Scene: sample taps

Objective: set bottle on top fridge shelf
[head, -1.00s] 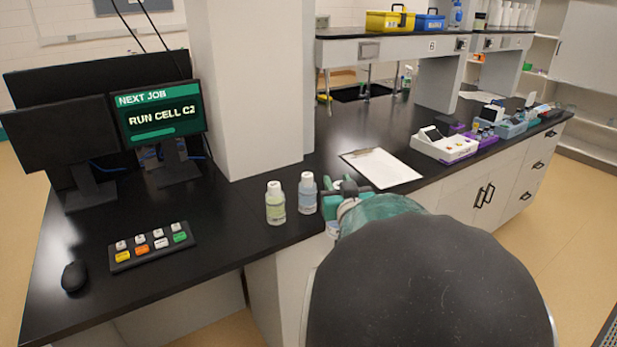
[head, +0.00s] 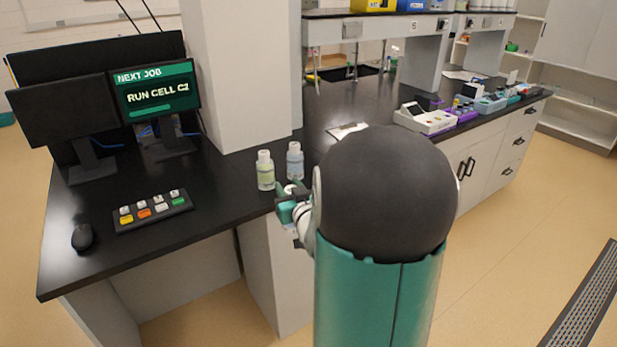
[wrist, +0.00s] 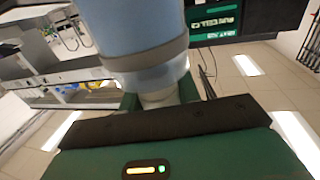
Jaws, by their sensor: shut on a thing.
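My gripper (head: 291,195) is at the counter's front edge, just in front of two standing bottles. The wrist view, which is turned nearly upside down, shows a light blue bottle (wrist: 135,25) with a greyish band. Its neck end lies between my green fingers (wrist: 160,98), shut on it. In the head view this held bottle is mostly hidden by my gripper and arm. On the counter stand a bottle with pale green liquid (head: 265,173) and, to its right, a pale blue bottle (head: 295,160), both upright with white caps. No fridge shows in these views.
The black counter (head: 210,230) carries a button box (head: 153,211), a mouse (head: 82,237) and monitors (head: 157,97). A pale pillar (head: 240,75) rises behind the bottles. A clipboard (head: 346,130) and instruments (head: 425,119) lie right. Floor (head: 520,210) at right is open.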

